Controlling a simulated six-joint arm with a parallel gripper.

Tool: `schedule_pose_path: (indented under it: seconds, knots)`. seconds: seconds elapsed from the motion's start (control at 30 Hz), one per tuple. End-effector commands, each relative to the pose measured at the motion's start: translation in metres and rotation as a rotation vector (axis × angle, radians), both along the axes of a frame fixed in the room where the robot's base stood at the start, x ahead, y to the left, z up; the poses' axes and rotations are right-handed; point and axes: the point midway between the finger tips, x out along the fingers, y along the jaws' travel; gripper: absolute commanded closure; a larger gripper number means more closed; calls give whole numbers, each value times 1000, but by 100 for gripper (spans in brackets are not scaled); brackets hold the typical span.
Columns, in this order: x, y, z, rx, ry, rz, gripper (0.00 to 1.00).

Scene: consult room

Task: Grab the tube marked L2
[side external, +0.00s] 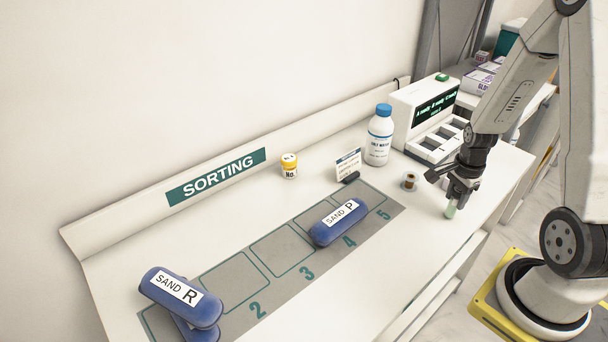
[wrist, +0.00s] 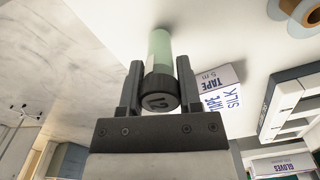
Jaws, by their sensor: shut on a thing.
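A pale green tube (wrist: 160,50) with a black cap (wrist: 160,93) sits between the two fingers of my gripper (wrist: 158,88) in the wrist view. The cap's mark appears turned around and looks like L2. My gripper is shut on the tube near its cap. In the side external view my gripper (side external: 460,190) points down over the right end of the white table, and the tube's green lower end (side external: 451,210) shows below the fingers. I cannot tell whether it touches the table top.
A silk tape box (wrist: 218,85) lies beside the gripper. A brown roll (side external: 410,181), a white bottle with blue cap (side external: 379,140) and a slotted device (side external: 425,115) stand to the left. Blue sandbags (side external: 341,221) lie on the numbered mat (side external: 235,282).

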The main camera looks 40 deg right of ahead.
Motion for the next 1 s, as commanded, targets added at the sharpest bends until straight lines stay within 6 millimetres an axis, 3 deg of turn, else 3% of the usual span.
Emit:
schedule_pose_path:
  seconds: [0.27,0.8,1.0]
  knots:
    - [0,0,19,-2,-2,0,100]
    - [0,0,82,-3,-3,0,100]
    - [0,0,94,-1,-1,0,100]
